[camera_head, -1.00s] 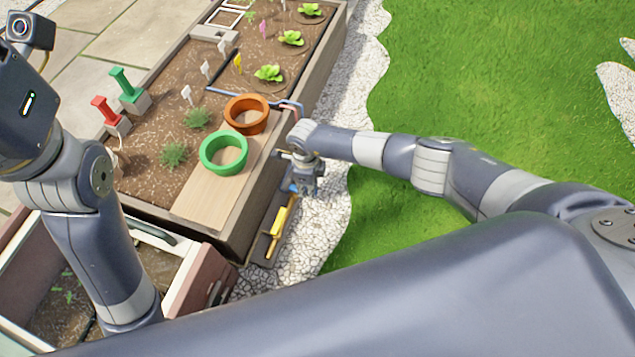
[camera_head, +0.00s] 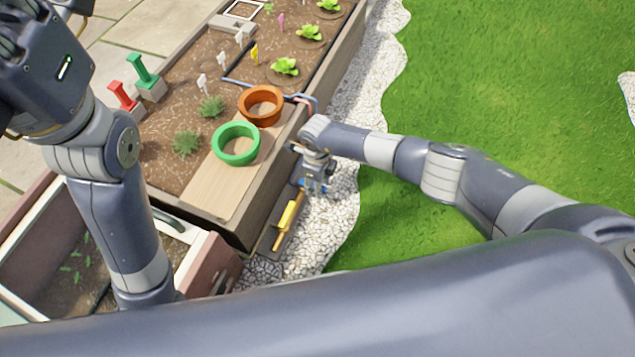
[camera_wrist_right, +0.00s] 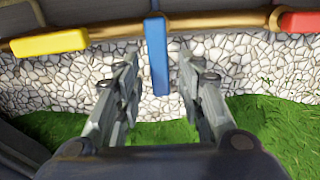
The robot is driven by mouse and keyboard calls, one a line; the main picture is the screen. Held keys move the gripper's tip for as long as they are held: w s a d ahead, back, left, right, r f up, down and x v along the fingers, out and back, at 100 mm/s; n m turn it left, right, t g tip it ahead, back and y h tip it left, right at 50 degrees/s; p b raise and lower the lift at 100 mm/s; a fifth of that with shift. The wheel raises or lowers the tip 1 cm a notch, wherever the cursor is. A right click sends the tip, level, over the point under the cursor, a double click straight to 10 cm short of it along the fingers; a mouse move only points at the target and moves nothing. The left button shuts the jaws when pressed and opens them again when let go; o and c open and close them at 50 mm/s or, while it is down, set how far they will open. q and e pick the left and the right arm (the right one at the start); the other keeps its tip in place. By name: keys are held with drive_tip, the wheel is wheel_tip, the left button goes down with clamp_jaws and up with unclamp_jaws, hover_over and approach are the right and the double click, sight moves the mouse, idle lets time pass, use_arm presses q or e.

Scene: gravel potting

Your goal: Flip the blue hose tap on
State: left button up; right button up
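The blue tap lever (camera_wrist_right: 157,60) hangs straight down from a brass pipe (camera_wrist_right: 120,29) in the right wrist view. My right gripper (camera_wrist_right: 160,75) is open, with one finger on each side of the blue lever. The lever appears between the fingers, with visible gaps on both sides; I cannot tell how deep it sits between them. In the head view my right gripper (camera_head: 314,182) is low beside the planter's outer wall, and only a little blue shows at it. My left arm (camera_head: 115,200) stands at the left; its fingers are out of frame.
A yellow lever (camera_wrist_right: 48,42) lies along the pipe to the left and a red lever (camera_wrist_right: 299,21) to the right. The planter wall (camera_head: 262,195) is close beside my right gripper. Green (camera_head: 236,158) and orange (camera_head: 262,119) pots stand on the planter's board. Open lawn lies right.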

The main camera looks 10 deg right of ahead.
drive_tip(key=shift+a+r, duration=0.1)
drive_tip(key=shift+r, duration=0.05)
wheel_tip(320, 180, up, 12)
idle(0.7)
drive_tip(key=shift+f, duration=0.2)
